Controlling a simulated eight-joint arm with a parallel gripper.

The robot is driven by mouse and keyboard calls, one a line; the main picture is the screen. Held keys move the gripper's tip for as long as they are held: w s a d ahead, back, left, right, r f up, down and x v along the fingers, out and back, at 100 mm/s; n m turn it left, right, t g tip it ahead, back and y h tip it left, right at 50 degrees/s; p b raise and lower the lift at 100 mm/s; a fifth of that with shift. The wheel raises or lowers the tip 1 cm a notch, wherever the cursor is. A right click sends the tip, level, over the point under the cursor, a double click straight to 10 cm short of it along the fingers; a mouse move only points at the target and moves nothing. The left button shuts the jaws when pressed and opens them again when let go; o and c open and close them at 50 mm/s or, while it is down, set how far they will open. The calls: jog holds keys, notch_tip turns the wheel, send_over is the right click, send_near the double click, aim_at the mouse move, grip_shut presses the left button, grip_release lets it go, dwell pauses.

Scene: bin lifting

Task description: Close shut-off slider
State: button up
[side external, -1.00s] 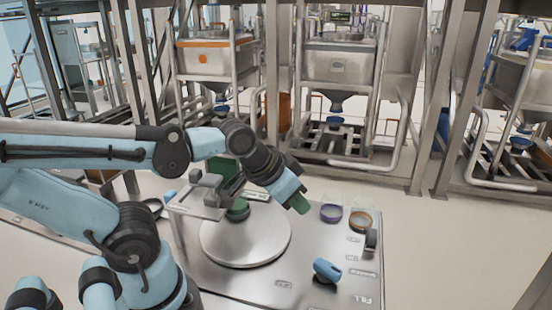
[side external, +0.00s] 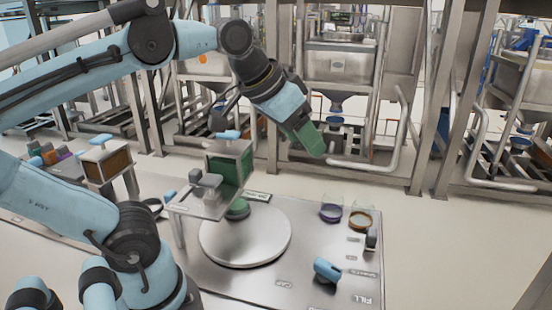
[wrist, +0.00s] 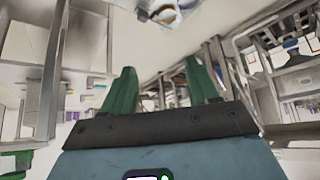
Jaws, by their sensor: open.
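My gripper (side external: 312,143) has green fingers and is raised in the air, to the right of and above the green-sided bin. In the wrist view its two fingers (wrist: 162,88) stand apart with nothing between them. A grey block with a handle (side external: 206,186), which looks like the shut-off slider, sits on a metal shelf (side external: 190,207) in front of the green bin (side external: 230,162). My gripper is well apart from it. I cannot tell the slider's exact position. The wrist view does not clearly show the slider.
A round metal plate (side external: 245,245) lies on the steel worktop (side external: 300,220) below the shelf. A blue knob (side external: 327,269), a purple-ringed cup (side external: 331,212) and an orange-ringed cup (side external: 361,217) are to the right. Metal frames with hoppers (side external: 340,67) stand behind.

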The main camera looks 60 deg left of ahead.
notch_tip(320, 180, up, 4)
jog(key=n+g, duration=0.7)
jog(key=n, duration=2)
send_over(195, 171)
notch_tip(195, 171, down, 4)
jog(key=shift+f, duration=6.25)
jog(key=shift+c, duration=0.4)
jog(key=shift+a, duration=0.1)
grip_shut()
